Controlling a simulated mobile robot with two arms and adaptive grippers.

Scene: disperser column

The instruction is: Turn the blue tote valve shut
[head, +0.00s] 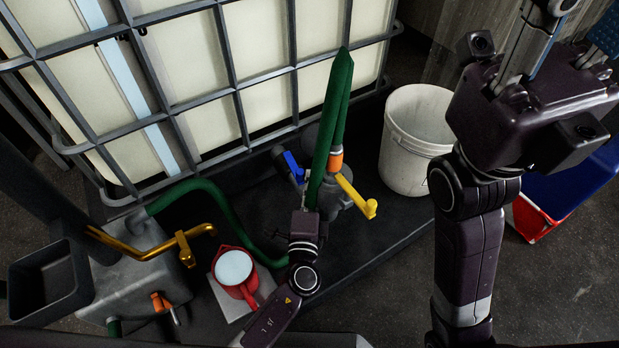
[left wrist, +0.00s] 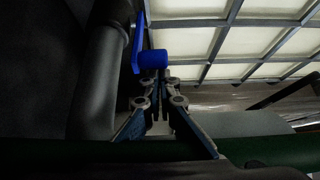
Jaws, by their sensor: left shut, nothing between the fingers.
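The blue valve handle (head: 293,165) sits low in front of the caged tank, just left of the upright green hose. It also shows in the left wrist view (left wrist: 152,59), with its rounded end just beyond my fingertips. My left gripper (left wrist: 160,95) is shut and empty, close to the handle's end. I cannot tell whether they touch. In the head view the green hose partly hides my left fingers. My right gripper (head: 568,38) is raised at the upper right, its fingers spread apart and their tips cut off by the frame edge.
A yellow handle (head: 352,192) and an orange fitting (head: 335,161) are right of the hose (head: 338,100). A white bucket (head: 411,150) stands farther right. A red jug (head: 234,285) and brass pipe (head: 180,240) are at left. The tank cage (head: 150,115) rises behind.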

